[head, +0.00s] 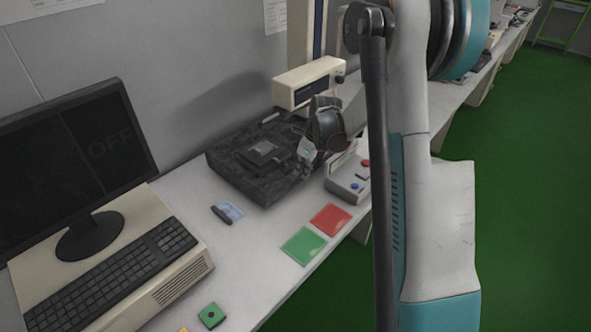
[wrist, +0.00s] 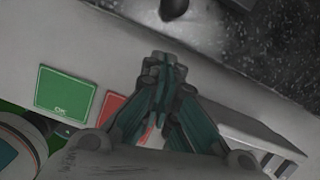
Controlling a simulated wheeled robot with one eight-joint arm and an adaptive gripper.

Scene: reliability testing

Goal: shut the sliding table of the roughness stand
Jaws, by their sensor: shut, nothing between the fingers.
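The roughness stand (head: 238,181) has a dark speckled stone base with a cream measuring unit (head: 300,86) above its back edge. The sliding table (head: 262,149) looks like a small dark block on top of the base; how far out it sits I cannot tell. My gripper (head: 306,158) is at the right side of the base, to the right of the sliding table, with no clear contact. In the wrist view my gripper (wrist: 164,66) has its fingertips together and empty. A rounded dark part (wrist: 174,7) shows beyond the fingertips at the top edge; I cannot tell what it belongs to.
Green (head: 303,245) and red (head: 331,219) cards lie in front. A monitor (head: 75,160) and keyboard (head: 110,275) fill the left.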

